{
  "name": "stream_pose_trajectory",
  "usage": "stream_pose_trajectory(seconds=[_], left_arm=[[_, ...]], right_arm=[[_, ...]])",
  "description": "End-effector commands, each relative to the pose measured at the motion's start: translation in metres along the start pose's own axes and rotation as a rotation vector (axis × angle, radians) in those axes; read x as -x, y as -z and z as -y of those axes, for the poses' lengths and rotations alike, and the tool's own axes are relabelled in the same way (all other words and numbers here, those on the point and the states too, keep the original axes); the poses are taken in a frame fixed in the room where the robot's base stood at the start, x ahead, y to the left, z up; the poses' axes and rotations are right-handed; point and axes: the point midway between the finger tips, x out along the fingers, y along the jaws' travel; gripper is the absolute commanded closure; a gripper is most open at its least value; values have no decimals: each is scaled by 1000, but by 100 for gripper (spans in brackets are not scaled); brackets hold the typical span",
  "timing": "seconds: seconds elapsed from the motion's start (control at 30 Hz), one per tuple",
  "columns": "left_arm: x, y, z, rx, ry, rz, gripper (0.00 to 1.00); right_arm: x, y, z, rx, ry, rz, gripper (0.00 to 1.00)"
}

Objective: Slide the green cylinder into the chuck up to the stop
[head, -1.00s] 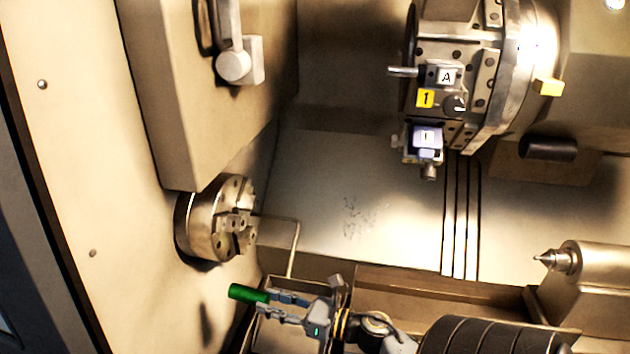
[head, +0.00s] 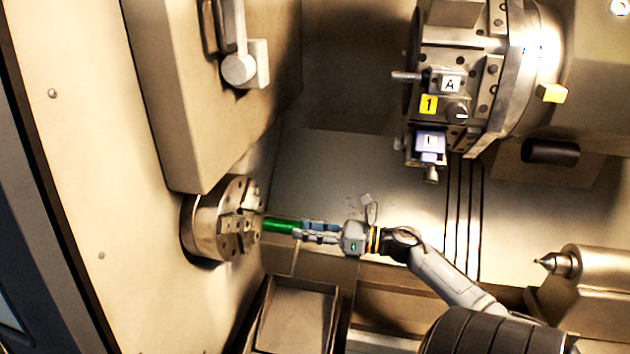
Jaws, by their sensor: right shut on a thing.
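The chuck (head: 208,228) is a round metal disc with stepped jaws on the left wall, its face turned to the right. The green cylinder (head: 279,225) lies about level, pointing left at the chuck's face. Its left end is at the chuck jaws; I cannot tell whether it is inside the opening or just in front. My right gripper (head: 305,232) is shut on the cylinder's right end, and its arm comes in from the lower right. The stop inside the chuck is hidden. My left gripper is not in view.
A tool turret (head: 480,75) with labelled holders hangs at the upper right. A pointed tailstock centre (head: 555,263) is at the right. An open metal tray (head: 262,325) stands below the chuck.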

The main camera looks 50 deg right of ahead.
Motion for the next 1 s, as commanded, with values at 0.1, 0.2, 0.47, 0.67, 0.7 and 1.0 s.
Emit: stream_pose_trajectory(seconds=[0.1, 0.2, 0.47, 0.67, 0.7, 1.0], left_arm=[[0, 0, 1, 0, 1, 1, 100], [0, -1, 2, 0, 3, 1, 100], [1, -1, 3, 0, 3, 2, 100], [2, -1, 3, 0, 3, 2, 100], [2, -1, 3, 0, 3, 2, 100], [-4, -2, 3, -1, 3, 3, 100]], right_arm=[[-9, -1, 0, 1, 0, 3, 100], [-16, 0, 0, 1, 0, 2, 100], [-34, 0, 0, 1, -1, 3, 100], [-48, 0, 0, 1, -1, 3, 100], [-51, 0, 0, 1, -1, 3, 100], [-68, 4, 1, 1, 0, 2, 100]])
